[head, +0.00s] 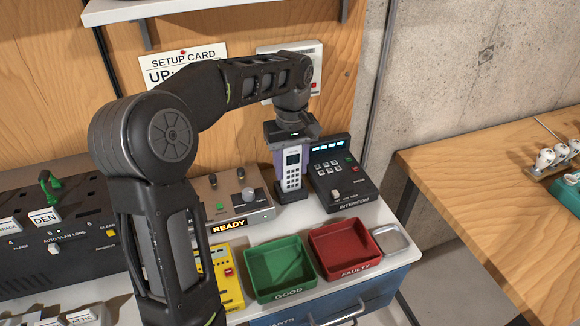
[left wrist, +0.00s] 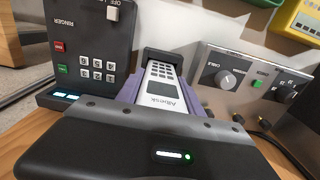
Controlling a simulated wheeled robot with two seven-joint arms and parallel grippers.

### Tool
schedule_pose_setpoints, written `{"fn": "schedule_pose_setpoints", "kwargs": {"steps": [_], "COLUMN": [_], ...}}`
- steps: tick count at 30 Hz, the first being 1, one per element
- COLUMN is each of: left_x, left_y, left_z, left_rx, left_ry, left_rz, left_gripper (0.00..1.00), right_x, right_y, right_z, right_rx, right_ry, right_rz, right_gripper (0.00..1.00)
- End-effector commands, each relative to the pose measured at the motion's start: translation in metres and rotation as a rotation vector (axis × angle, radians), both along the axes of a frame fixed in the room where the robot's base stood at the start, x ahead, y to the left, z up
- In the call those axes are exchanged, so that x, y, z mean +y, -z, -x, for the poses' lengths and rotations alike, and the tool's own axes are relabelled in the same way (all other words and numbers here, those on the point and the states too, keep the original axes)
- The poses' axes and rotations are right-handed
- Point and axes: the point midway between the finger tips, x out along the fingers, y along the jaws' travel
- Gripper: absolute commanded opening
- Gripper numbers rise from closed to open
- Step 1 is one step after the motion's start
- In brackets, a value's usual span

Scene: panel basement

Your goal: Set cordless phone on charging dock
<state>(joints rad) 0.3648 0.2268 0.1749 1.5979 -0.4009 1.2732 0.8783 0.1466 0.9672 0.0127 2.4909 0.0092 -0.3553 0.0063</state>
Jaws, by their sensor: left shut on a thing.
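The cordless phone (head: 292,171) is white and grey with a dark screen and keypad, and stands roughly upright in the head view. My left gripper (head: 291,160) comes down from above and is shut on it, with a purple finger on each side. The phone also shows in the left wrist view (left wrist: 163,87), between the purple fingers. The dark charging dock (head: 291,196) is at the phone's lower end, and its dark edge shows in the left wrist view (left wrist: 164,56). I cannot tell whether the phone is fully seated. My right gripper is not in view.
The intercom (head: 340,178) stands close to the right of the dock, and a grey box marked READY (head: 228,197) close to the left. Green (head: 279,264) and red (head: 342,246) trays lie in front, with a small metal tray (head: 392,239) beside them.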

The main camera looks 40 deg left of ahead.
Motion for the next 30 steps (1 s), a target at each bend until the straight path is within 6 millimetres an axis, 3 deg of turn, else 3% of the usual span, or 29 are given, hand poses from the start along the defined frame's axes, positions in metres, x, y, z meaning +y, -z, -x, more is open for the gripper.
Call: {"fn": "schedule_pose_setpoints", "kwargs": {"steps": [3,4,11,23,30], "left_x": [0.000,0.000,0.000,0.000,0.000], "left_y": [0.004,0.003,0.003,-0.004,-0.041], "left_z": [0.000,0.000,0.000,-0.001,-0.001], "left_rx": [0.000,0.000,0.000,-0.002,-0.005], "left_ry": [0.000,0.000,0.000,0.000,0.000], "left_rz": [0.000,0.000,0.000,0.000,0.000], "left_gripper": [0.00,0.45,0.64,0.65,0.65], "right_x": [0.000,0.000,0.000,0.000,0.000], "right_y": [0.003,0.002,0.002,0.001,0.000], "right_z": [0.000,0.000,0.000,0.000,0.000], "right_rx": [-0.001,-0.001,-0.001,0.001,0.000], "right_ry": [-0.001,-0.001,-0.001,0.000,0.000], "right_rz": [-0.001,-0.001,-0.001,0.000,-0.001], "right_gripper": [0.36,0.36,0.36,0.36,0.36]}}
